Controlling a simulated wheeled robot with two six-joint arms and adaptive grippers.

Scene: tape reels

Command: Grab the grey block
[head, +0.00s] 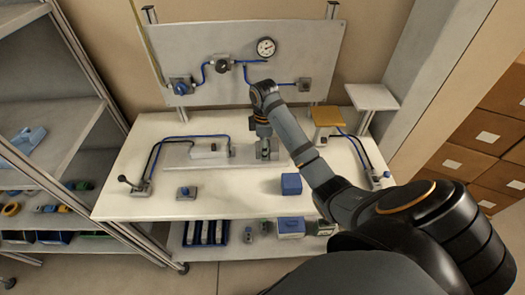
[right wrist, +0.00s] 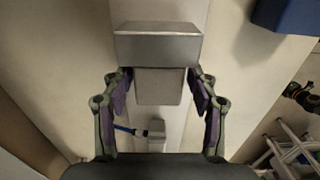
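The grey block (right wrist: 158,45) shows in the right wrist view as a wide metallic-looking top face with a narrower grey part (right wrist: 160,88) below it. My right gripper (right wrist: 160,80) is open, with one purple-padded finger on each side of the narrower part. Small gaps seem to show between the pads and that part. In the head view my right gripper (head: 264,147) points down at the middle of the white table (head: 150,205), and its wrist and fingers largely hide the block. My left gripper is not in view.
A blue box (head: 291,184) stands on the table to the right of the gripper. A panel (head: 225,90) with blue hoses and a gauge (head: 266,47) rises behind.

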